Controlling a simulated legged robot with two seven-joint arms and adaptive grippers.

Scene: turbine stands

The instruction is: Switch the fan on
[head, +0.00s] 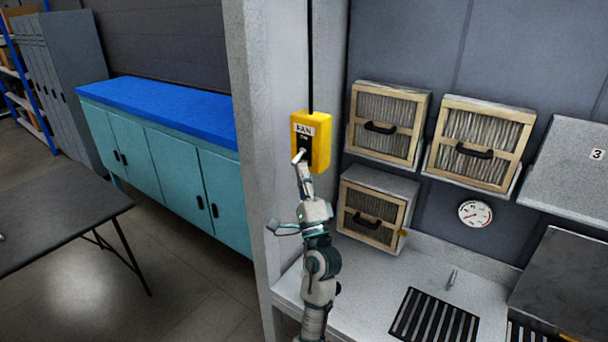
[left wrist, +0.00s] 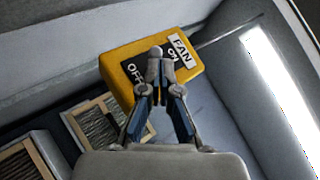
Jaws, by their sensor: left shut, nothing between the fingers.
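The fan switch box (head: 322,135) is yellow with a black front plate and a FAN label, mounted on a grey post. In the left wrist view the same box (left wrist: 120,80) shows ON and OFF markings on its black plate. My left gripper (head: 300,156) is at the front of the box, its fingers closed together and empty. In the left wrist view its fingertips (left wrist: 157,52) overlap the plate by the ON marking. They hide the switch lever, so I cannot tell its position or whether they touch it. My right gripper is not in view.
Framed filters (head: 386,127) with black handles hang on the wall right of the post, above a grey bench (head: 365,283) with a slotted grate. A gauge (head: 475,214) is beside them. A blue-topped cabinet (head: 160,106) and dark table (head: 60,215) stand left.

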